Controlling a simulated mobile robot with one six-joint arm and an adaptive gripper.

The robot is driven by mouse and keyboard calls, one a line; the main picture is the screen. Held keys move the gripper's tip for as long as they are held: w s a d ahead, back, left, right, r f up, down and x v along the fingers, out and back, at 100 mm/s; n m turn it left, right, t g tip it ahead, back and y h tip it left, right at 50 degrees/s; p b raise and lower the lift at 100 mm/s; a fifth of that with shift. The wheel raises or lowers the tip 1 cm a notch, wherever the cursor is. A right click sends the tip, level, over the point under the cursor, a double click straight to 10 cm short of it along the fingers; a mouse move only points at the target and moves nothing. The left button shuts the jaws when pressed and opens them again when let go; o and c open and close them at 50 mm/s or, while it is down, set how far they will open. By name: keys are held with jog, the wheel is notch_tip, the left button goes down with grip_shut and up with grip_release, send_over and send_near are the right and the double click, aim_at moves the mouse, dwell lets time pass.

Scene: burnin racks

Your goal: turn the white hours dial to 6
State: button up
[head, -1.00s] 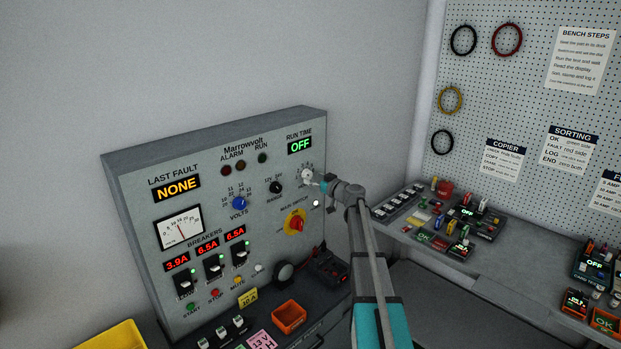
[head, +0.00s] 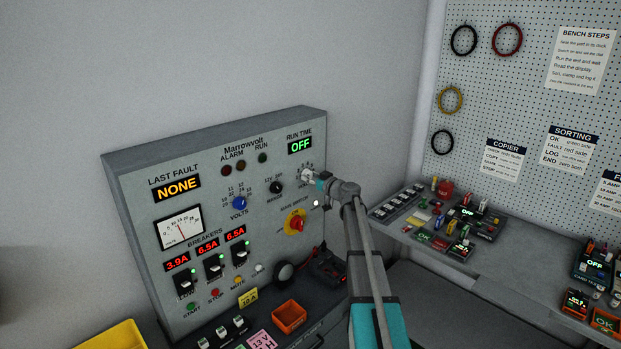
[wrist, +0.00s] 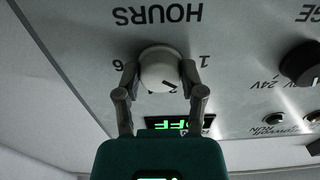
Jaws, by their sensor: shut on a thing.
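The white hours dial (head: 306,174) is at the upper right of the grey panel, below the run time display. In the wrist view, the picture is upside down and the dial (wrist: 160,66) sits between my two fingers. Its dark pointer line slants to the lower right, toward the numbers on the display side; the 1 is right of the dial and the 6 left. A number partly hidden behind the dial edge looks like a 2. My gripper (wrist: 161,78) is shut on the dial, one finger on each side. In the head view, my gripper (head: 314,179) reaches it from the right.
The run time display (head: 300,145) reads OFF. The black range knob (head: 276,188) is left of the dial, and the red main switch (head: 296,223) is below. A small white button (head: 316,203) lies just under my wrist. An orange bin (head: 289,317) stands on the bench.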

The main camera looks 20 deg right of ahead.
jog(key=shift+c, duration=0.5)
